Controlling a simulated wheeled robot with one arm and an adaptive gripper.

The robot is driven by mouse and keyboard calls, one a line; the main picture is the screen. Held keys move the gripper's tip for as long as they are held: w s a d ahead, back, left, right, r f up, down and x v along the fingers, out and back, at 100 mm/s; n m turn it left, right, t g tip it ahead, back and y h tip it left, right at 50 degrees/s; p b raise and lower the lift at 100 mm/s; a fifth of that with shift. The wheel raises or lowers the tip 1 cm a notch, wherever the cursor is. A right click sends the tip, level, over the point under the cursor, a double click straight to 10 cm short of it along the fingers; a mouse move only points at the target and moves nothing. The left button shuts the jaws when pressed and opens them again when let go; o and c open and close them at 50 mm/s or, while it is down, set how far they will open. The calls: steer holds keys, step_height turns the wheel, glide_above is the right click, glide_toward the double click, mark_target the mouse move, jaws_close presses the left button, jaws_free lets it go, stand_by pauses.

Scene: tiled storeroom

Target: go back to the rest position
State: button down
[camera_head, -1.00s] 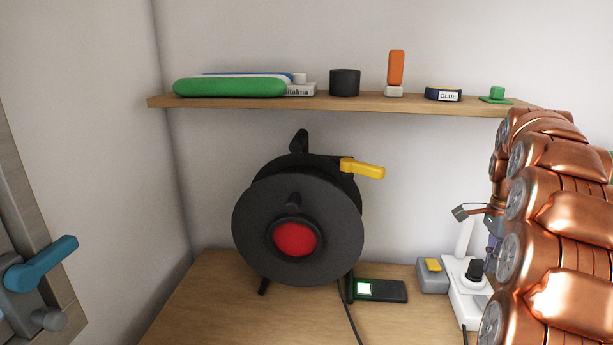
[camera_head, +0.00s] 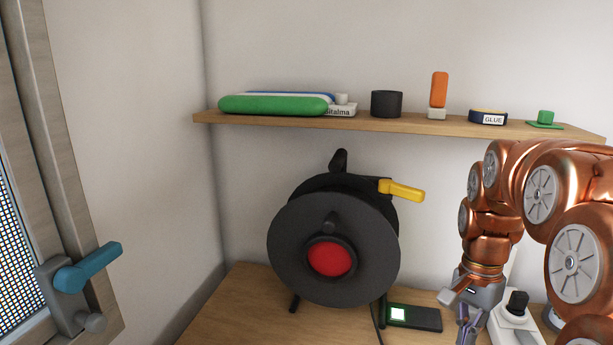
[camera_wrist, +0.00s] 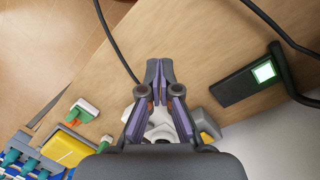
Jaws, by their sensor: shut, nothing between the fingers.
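My gripper (camera_head: 468,325) is at the lower right of the head view, low over the wooden table (camera_head: 235,290) and to the right of a black device with a lit green-edged screen (camera_head: 425,318). In the wrist view my gripper (camera_wrist: 159,66) is shut, its fingertips together with nothing between them. The wrist view also shows the device (camera_wrist: 240,85) at the right. A white object (camera_wrist: 160,125) lies behind the fingers, partly hidden by them. My copper arm bends down from the right side of the head view.
A black cable reel (camera_head: 300,235) with a red centre and yellow handle (camera_head: 402,190) stands on the table. A shelf (camera_head: 225,117) above holds several small items. A window with a blue handle (camera_head: 90,267) is at the left.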

steer(key=s+a+f+n, duration=0.4)
steer(key=s+a+n, duration=0.25)
steer(key=s, duration=0.35)
steer(key=s+a+f+n, duration=0.3)
steer(key=s+a+n, duration=0.35)
steer(key=s, duration=0.35)
step_height(320, 180, up, 14)
steer(key=m+p, duration=0.1)
steer(key=p, duration=1.2)
steer(key=shift+w+a+f, duration=0.15)
steer(key=shift+w+a, duration=0.15)
steer(key=shift+w, duration=0.15)
